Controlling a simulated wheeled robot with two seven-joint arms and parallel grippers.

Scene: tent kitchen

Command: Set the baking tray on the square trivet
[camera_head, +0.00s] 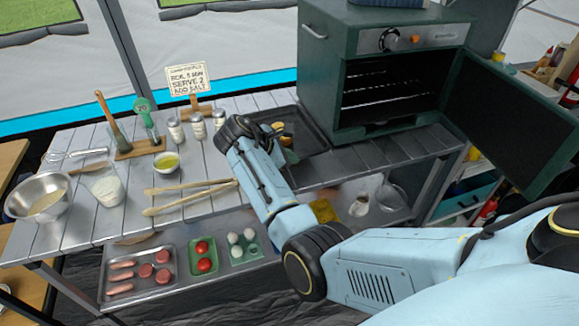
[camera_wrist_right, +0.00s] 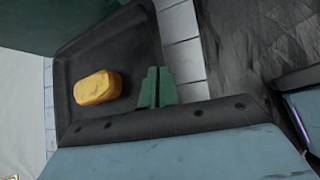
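The dark baking tray (camera_head: 312,135) lies on the slatted table, left of the oven, partly hidden behind my right arm. In the right wrist view the tray (camera_wrist_right: 110,45) holds a golden loaf (camera_wrist_right: 97,87). My right gripper (camera_head: 284,152) reaches over the tray's near side. Its two green fingers (camera_wrist_right: 158,88) stand close together at the tray's rim, one on each side, and look shut on it. I cannot make out a square trivet; whether one is under the tray is hidden. My left gripper is not in view.
The green oven (camera_head: 385,75) stands open at the right, its door (camera_head: 510,130) swung out. Wooden tongs (camera_head: 190,195), a small bowl (camera_head: 167,165) and shakers (camera_head: 197,125) stand left of the tray. A recipe sign (camera_head: 187,80) stands behind. A lower shelf holds food trays (camera_head: 140,302).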

